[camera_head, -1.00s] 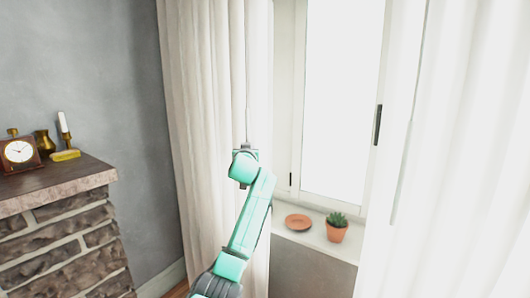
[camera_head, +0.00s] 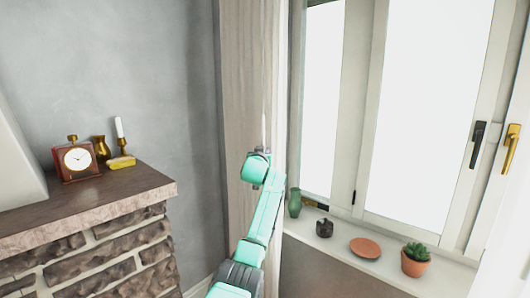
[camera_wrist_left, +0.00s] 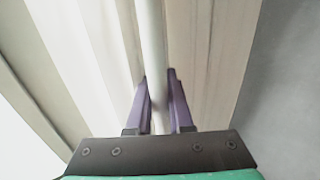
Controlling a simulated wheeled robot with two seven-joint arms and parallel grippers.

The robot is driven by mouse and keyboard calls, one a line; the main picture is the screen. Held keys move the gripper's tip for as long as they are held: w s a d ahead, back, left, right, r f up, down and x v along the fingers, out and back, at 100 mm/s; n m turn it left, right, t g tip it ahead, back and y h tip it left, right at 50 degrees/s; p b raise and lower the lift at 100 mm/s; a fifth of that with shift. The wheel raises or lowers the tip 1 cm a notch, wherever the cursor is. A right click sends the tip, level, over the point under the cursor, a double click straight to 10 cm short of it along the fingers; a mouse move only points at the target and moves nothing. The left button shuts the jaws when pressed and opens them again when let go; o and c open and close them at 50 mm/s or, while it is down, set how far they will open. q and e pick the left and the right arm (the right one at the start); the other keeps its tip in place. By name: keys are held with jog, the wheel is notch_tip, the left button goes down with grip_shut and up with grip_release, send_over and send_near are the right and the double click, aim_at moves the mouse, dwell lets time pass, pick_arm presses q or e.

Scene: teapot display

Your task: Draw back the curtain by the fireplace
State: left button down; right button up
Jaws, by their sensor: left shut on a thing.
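The curtain (camera_head: 243,90) by the fireplace hangs as a narrow pale bundle at the left side of the window, beside the grey wall. A thin draw rod (camera_head: 264,130) hangs along its front. My left gripper (camera_head: 261,154) is in front of the curtain at the rod's lower part; its fingers are hidden in the head view. In the left wrist view, the purple fingers of the gripper (camera_wrist_left: 161,85) are shut on the white rod (camera_wrist_left: 151,40), with curtain folds (camera_wrist_left: 85,50) behind it. My right gripper is out of view.
The stone fireplace (camera_head: 100,255) with its wooden mantel (camera_head: 95,205) stands at left, bearing a clock (camera_head: 77,159), a brass vase (camera_head: 100,147) and a candlestick (camera_head: 122,140). The windowsill (camera_head: 345,260) holds a green vase (camera_head: 294,203), a terracotta saucer (camera_head: 365,247) and a potted plant (camera_head: 415,262).

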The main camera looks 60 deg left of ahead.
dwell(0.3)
pick_arm(q)
jog(key=c, duration=0.8)
grip_release()
jog(key=b+v, duration=0.5)
jog(key=v, duration=0.9)
jog(key=shift+s+d+b, duration=0.2)
jog(key=shift+d+b, duration=0.05)
jog(key=shift+b, duration=0.05)
